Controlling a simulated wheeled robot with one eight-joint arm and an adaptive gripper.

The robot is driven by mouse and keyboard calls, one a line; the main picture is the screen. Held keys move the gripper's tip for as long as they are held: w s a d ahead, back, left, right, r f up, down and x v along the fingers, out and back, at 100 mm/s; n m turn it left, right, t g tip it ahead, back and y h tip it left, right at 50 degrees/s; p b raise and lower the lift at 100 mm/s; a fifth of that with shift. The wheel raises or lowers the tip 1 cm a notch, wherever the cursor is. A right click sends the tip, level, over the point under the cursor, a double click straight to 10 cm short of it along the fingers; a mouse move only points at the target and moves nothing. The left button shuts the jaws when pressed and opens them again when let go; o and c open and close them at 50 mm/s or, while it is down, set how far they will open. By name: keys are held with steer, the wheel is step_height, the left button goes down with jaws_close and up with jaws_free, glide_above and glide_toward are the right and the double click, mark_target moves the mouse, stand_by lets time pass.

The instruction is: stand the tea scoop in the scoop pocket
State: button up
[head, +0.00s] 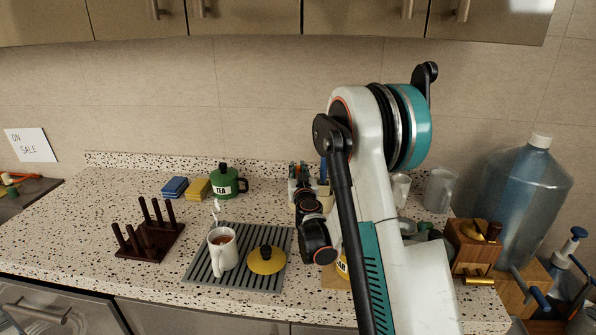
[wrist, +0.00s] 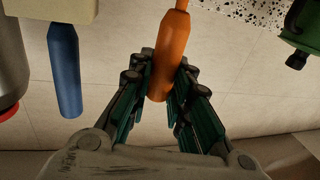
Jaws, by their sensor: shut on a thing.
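My gripper (head: 301,172) is in front of the back wall above the counter, right of the green TEA canister (head: 226,181). In the wrist view my gripper (wrist: 160,92) is shut on an orange handle (wrist: 172,50), one finger on each side. The handle's narrow neck runs off the top edge, so its head is hidden and I cannot tell whether it is the tea scoop. A blue handle (wrist: 66,75) stands beside it in a beige holder (wrist: 70,9), apart from my fingers. I cannot identify the scoop pocket in either view.
A white mug (head: 216,259) and a yellow lid (head: 267,262) are on a grey ribbed mat (head: 201,273). A dark peg rack (head: 146,246) is to the left. Blue (head: 174,187) and yellow (head: 197,188) blocks lie at the back. My arm hides part of the right counter.

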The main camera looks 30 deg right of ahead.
steer(key=shift+f, duration=0.35)
steer(key=o, duration=0.9)
steer(key=shift+s, duration=0.1)
steer(key=v, duration=1.1)
steer(key=shift+s, duration=0.35)
steer(key=shift+a, duration=0.15)
